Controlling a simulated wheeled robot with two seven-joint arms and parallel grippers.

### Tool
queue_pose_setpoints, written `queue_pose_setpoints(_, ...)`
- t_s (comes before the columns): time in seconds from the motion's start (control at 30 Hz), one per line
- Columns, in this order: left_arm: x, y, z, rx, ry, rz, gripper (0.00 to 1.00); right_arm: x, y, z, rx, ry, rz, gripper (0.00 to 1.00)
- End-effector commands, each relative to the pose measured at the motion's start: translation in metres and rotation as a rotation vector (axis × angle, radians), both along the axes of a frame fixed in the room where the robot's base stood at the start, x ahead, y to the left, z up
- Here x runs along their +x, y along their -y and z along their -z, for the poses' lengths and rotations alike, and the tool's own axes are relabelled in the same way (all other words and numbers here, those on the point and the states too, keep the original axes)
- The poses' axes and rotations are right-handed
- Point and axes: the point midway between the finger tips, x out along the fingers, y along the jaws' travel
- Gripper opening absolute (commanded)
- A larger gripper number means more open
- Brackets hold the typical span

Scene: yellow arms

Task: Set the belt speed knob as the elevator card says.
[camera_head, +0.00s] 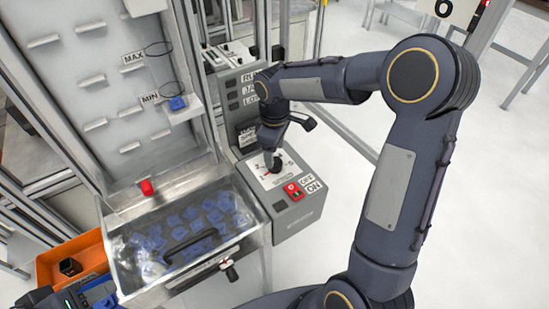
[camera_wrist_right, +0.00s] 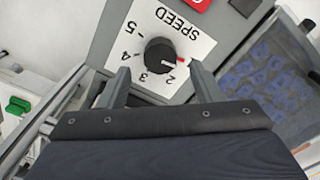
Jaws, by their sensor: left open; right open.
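The black belt speed knob (camera_wrist_right: 160,55) sits on a white dial plate marked SPEED (camera_wrist_right: 200,42), upside down in the right wrist view. Its white pointer is turned right, past the 2, toward a red mark; I cannot clearly read a 1 there. My right gripper (camera_wrist_right: 160,76) is open, its fingers apart on either side of the dial's lower edge, empty. In the head view my right gripper (camera_head: 274,161) hangs over the dial and hides most of the knob. My left gripper (camera_head: 42,298) is at the lower left corner, its fingertips hard to make out. I see no readable elevator card.
A red switch (camera_head: 293,190) marked OFF and ON is close to the dial on the grey control box (camera_head: 300,215). A clear-lidded hopper (camera_head: 255,228) of blue parts stands left of it. An orange bin (camera_head: 48,262) is at the far left.

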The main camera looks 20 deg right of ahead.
Motion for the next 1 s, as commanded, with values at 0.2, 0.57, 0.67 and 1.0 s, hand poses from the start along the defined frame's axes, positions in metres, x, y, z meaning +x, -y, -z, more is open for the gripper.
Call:
queue_pose_setpoints(0.2, 0.000, 0.000, 0.003, 0.000, 0.000, 0.000, 0.45, 0.000, 0.000, -0.030, 0.000, 0.001, -0.002, 0.59)
queue_pose_setpoints(0.57, 0.000, 0.000, 0.003, 0.000, 0.000, 0.000, 0.45, 0.000, 0.000, -0.036, 0.001, -0.001, -0.001, 0.59)
queue_pose_setpoints(0.67, 0.000, 0.000, 0.003, 0.000, 0.000, 0.000, 0.45, 0.000, 0.000, -0.036, 0.000, -0.001, -0.001, 0.59)
queue_pose_setpoints(1.0, 0.000, 0.000, 0.003, 0.000, 0.000, 0.000, 0.45, -0.036, 0.008, -0.063, 0.049, 0.058, 0.122, 0.59)
